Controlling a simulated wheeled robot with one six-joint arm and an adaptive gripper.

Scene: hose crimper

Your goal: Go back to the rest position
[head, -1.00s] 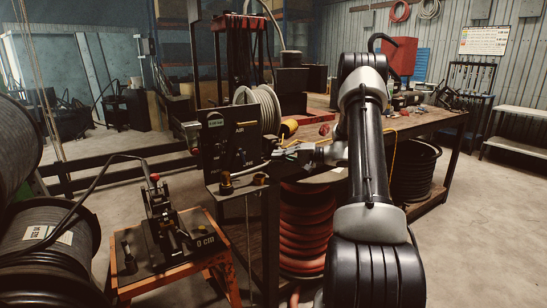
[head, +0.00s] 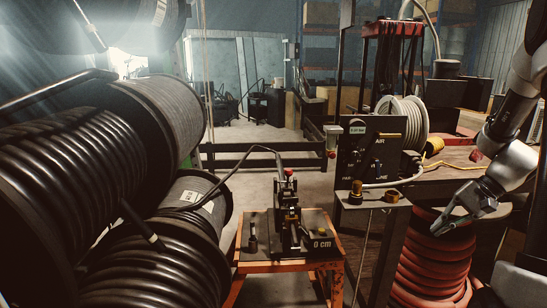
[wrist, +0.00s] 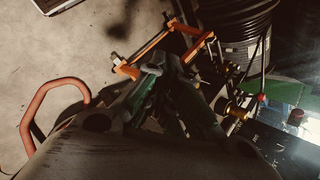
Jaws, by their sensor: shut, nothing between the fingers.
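My gripper (head: 441,228) is at the right of the head view, at the end of my arm, pointing down and left. Its fingers look closed together and hold nothing. In that view it overlaps the red hose coil (head: 434,262) below the bench; I cannot tell the gap between them. In the wrist view the gripper's greenish fingers (wrist: 152,72) show in the middle, with nothing between them.
A crimping tool (head: 288,228) stands on an orange-framed table (head: 290,266). The dark AIR panel (head: 372,150) stands left of my gripper, by the bench. Large black hose reels (head: 165,125) fill the left. Floor shows in the wrist view (wrist: 60,60).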

